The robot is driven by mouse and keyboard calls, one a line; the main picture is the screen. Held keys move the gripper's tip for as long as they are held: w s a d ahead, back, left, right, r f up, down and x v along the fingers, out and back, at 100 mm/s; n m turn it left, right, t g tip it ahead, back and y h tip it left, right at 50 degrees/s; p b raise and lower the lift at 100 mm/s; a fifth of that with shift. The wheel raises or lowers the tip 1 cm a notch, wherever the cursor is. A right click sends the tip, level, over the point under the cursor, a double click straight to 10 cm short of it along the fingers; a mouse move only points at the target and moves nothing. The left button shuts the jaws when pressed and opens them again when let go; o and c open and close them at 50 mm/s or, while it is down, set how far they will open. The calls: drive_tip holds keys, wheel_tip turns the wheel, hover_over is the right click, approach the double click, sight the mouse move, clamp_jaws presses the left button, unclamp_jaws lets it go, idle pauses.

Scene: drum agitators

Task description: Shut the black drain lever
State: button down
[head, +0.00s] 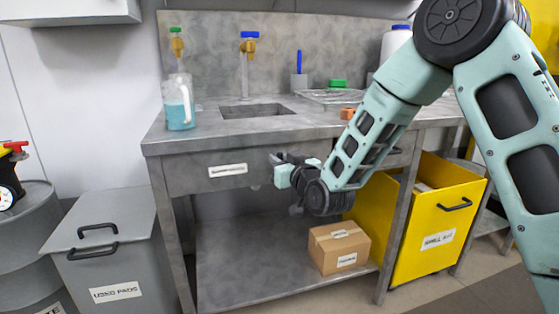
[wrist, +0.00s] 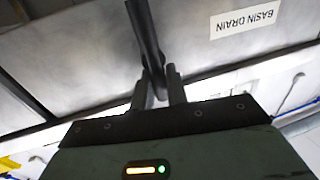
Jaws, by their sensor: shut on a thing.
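The black drain lever (wrist: 146,35) shows in the wrist view as a dark bar running from the top edge down between my fingers. My gripper (wrist: 158,88) has one finger on each side of the bar's lower end and is shut on it. In the head view my gripper (head: 276,168) is at the front panel of the metal sink bench, right of a white label (head: 227,170). The wrist view shows this label reads "BASIN DRAIN" (wrist: 245,19). In the head view the lever is mostly hidden by my gripper, and its exact angle cannot be told there.
The metal bench (head: 180,143) holds a sink basin (head: 258,111) and a jug of blue liquid (head: 179,103). A cardboard box (head: 339,248) sits on its lower shelf. A grey bin (head: 100,240) stands left and a yellow bin (head: 437,222) right. The shelf's left part is clear.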

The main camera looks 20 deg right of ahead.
drive_tip(key=shift+d, duration=0.1)
drive_tip(key=shift+d+f+m+t+h+b, duration=0.5)
drive_tip(key=shift+m+b, duration=1.2)
drive_tip(key=shift+m, duration=1.65)
drive_tip(key=shift+d+f+m+t+h+b, duration=0.5)
drive_tip(key=shift+m+b, duration=1.2)
drive_tip(key=shift+m, duration=1.6)
drive_tip(key=shift+d+f+m+t+h+b, duration=0.55)
drive_tip(key=shift+m+b, duration=1.15)
drive_tip(key=shift+m, duration=1.65)
drive_tip(key=shift+a+g, duration=0.1)
drive_tip(key=shift+g, duration=0.15)
drive_tip(key=c, duration=1.5)
unclamp_jaws()
